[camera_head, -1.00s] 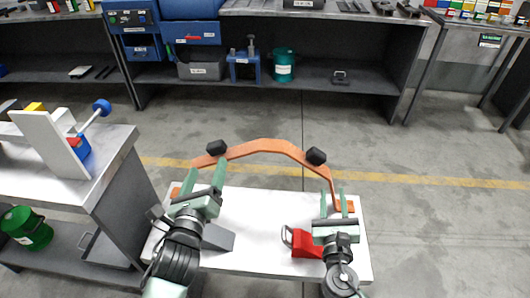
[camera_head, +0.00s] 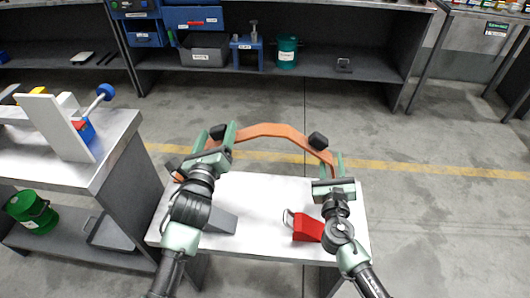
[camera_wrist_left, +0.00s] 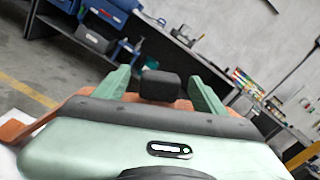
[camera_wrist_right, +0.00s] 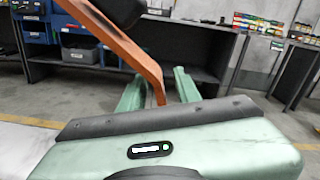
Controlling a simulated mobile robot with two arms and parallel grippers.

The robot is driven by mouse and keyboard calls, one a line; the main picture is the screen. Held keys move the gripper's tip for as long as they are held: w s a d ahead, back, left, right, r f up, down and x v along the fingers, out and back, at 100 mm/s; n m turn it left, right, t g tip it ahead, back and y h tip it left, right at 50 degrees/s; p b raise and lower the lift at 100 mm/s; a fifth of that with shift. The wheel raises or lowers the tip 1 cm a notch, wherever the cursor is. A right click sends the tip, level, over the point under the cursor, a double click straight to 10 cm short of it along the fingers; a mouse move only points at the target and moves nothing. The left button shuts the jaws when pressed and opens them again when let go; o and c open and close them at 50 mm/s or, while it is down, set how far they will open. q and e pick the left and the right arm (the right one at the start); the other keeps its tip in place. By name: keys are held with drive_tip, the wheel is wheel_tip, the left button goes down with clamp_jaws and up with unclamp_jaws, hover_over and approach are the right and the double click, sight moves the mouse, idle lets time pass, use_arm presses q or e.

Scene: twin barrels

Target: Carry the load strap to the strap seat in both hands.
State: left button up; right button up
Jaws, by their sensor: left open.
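The load strap appears to be the orange angular arch (camera_head: 268,130) with two black blocks, at the far edge of the small white-topped table (camera_head: 270,193). My left gripper (camera_head: 217,136) is open at the strap's left shoulder. In the left wrist view the left black block (camera_wrist_left: 160,86) shows between its fingers, with orange strap behind. My right gripper (camera_head: 329,168) is at the right leg of the strap. In the right wrist view that leg (camera_wrist_right: 146,66) runs down between the fingers with gaps beside it. I cannot identify the strap seat.
A red wedge-shaped piece with a wire handle (camera_head: 308,228) and a grey wedge (camera_head: 222,222) are on the small table. A workbench (camera_head: 115,140) stands close at the left. Shelving (camera_head: 380,66) lines the back, with open floor before it.

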use_arm(q)
drive_tip(key=shift+w, duration=0.25)
use_arm(e)
drive_tip(key=shift+w, duration=0.25)
use_arm(q)
drive_tip(key=c, duration=0.9)
use_arm(e)
clamp_jaws()
use_arm(q)
clamp_jaws()
drive_tip(key=shift+r, duration=0.1)
